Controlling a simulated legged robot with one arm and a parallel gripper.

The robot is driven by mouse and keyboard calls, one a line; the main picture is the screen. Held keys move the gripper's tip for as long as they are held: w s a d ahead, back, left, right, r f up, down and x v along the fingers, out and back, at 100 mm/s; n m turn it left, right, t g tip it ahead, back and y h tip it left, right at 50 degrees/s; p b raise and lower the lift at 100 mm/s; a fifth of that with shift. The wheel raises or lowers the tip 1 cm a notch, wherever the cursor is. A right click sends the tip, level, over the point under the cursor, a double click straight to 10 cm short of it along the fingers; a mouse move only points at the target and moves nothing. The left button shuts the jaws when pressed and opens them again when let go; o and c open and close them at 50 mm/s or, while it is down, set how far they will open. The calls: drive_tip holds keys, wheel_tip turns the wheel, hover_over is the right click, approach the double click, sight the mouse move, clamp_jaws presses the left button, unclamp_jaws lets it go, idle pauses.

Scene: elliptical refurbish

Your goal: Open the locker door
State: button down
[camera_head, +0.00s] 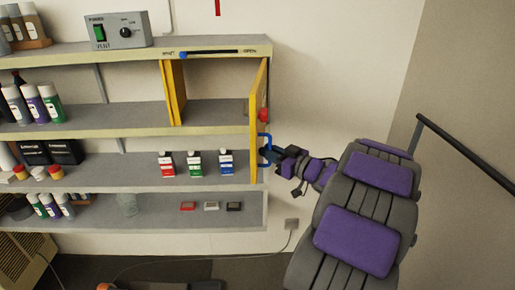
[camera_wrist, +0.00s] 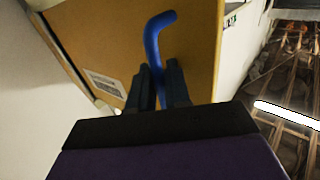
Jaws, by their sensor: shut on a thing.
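The locker is a compartment with a yellow left wall (camera_head: 175,92) on the upper shelf. Its inside is visible from the front and looks empty. The yellow locker door (camera_head: 257,100) stands swung out at the right side, seen nearly edge-on and projecting from the shelf front. A blue handle (camera_head: 265,142) is on its right face. My gripper (camera_head: 268,154) is at this handle, to the right of the door. In the wrist view the door's face (camera_wrist: 195,45) fills the upper middle, and my gripper (camera_wrist: 163,80) is shut around the straight part of the blue handle (camera_wrist: 154,40).
A red knob (camera_head: 264,114) is on the door's right face. Shelves with bottles (camera_head: 194,163) lie to the left. A control box (camera_head: 118,30) stands on top. A dark rail (camera_head: 465,153) is at the right. Bare wall (camera_head: 330,80) leaves room right of the door.

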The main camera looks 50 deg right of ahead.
drive_tip(key=shift+s+d+r+n+y, duration=0.15)
drive_tip(key=shift+s+d+y, duration=0.1)
drive_tip(key=shift+s+d, duration=0.15)
drive_tip(key=shift+s+d+r+n+y, duration=0.1)
drive_tip(key=shift+s+d+n+y, duration=0.05)
drive_tip(key=shift+s+d+y, duration=0.2)
drive_tip(key=c, duration=1.4)
unclamp_jaws()
drive_tip(key=shift+o, duration=0.4)
drive_tip(key=shift+d+f, duration=0.1)
drive_tip(key=shift+f, duration=0.05)
drive_tip(key=s+b, duration=0.3)
drive_tip(key=s, duration=1.4)
drive_tip(key=shift+s+a, duration=0.2)
drive_tip(key=shift+a, duration=0.1)
